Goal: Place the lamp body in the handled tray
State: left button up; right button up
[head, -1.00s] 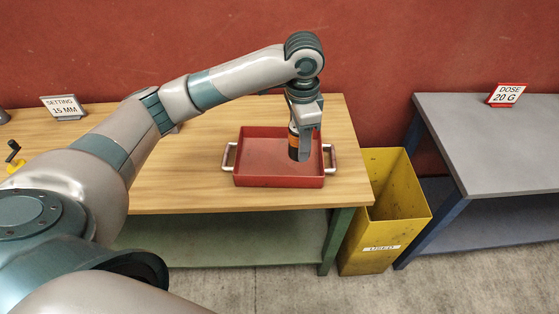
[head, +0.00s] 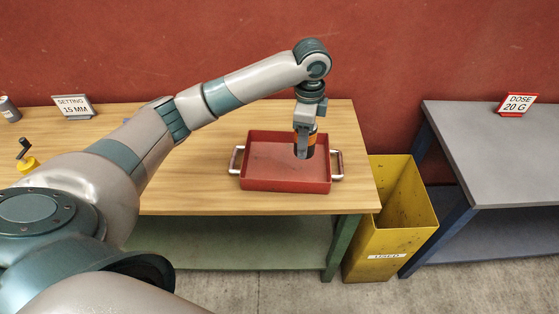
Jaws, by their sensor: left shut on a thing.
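The handled tray (head: 262,183) is red with a metal handle at each side, and it sits on the wooden table. My left gripper (head: 304,150) points down over the right part of the tray. It is shut on the lamp body (head: 312,141), a dark cylinder with an orange band, partly hidden by the fingers. I cannot tell whether the lamp body touches the tray floor. The rest of the tray is empty. My right gripper is not in view.
A yellow bin (head: 392,230) stands right of the wooden table (head: 215,198). A grey table (head: 495,150) is farther right, with a dose sign (head: 516,104). At left are a setting sign (head: 73,106), a grey cylinder (head: 9,109) and a yellow item with a black crank (head: 27,161).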

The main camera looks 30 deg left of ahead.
pick_arm(q)
jog(key=a+f+p, duration=0.1)
jog(key=a+f, duration=0.1)
jog(key=a, duration=0.1)
jog(key=a+f+p, duration=0.1)
jog(key=a+f, duration=0.1)
jog(key=a, duration=0.2)
jog(key=s+a+f+p, duration=0.1)
jog(key=a+f, duration=0.1)
jog(key=a, duration=0.1)
jog(key=shift+s+a, duration=0.1)
jog(key=shift+a, duration=0.15)
jog(key=shift+a+f, duration=0.35)
jog(key=shift+a, duration=0.05)
jog(key=shift+f, duration=0.1)
notch_tip(320, 180, down, 3)
jog(key=shift+s+f+p, duration=0.1)
jog(key=shift+f+p, duration=0.05)
jog(key=shift+p, duration=0.7)
jog(key=shift+f, duration=0.3)
jog(key=shift+f, duration=0.15)
jog(key=o, duration=1.1)
jog(key=shift+o, duration=0.2)
